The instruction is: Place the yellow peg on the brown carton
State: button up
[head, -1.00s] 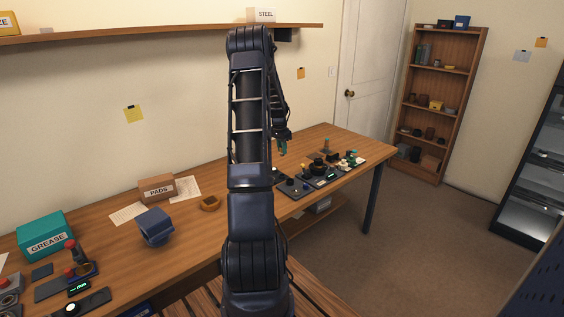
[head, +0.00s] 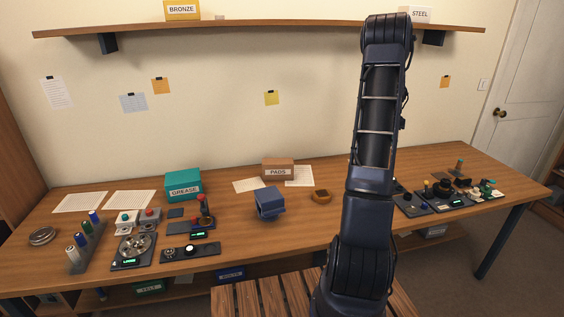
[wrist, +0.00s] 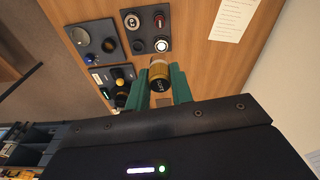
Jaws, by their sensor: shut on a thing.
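In the wrist view, the green fingers of my gripper (wrist: 160,88) are closed on the sides of the yellow peg (wrist: 159,67), a short yellowish cylinder with a dark lettered end. The bench lies below it. In the head view my arm stands right of centre and hides the gripper and the peg. The brown carton (head: 278,172), labelled PADS, sits at the back of the bench, left of my arm. Its top looks clear.
A teal GREASE box (head: 183,185) stands left of the carton. A dark blue block-shaped device (head: 269,204) and a brown ring-like dish (head: 321,196) are in front. A wall shelf (head: 265,27) runs above the bench. Paper sheets (head: 299,176) lie beside the carton.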

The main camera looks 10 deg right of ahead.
jog(key=w+a+r+n, duration=0.2)
jog(key=w+a, duration=0.7)
jog(key=a, duration=0.3)
notch_tip(320, 180, up, 6)
jog(key=n, duration=0.6)
send_over(278, 160)
jog(key=shift+t, duration=0.4)
jog(key=f, duration=1.3)
jog(key=s+f, duration=0.1)
jog(key=f, duration=0.5)
jog(key=shift+a+f, duration=0.2)
jog(key=shift+f, duration=0.1)
jog(key=shift+f, duration=0.1)
jog(key=o, duration=0.9)
jog(key=shift+o, duration=0.2)
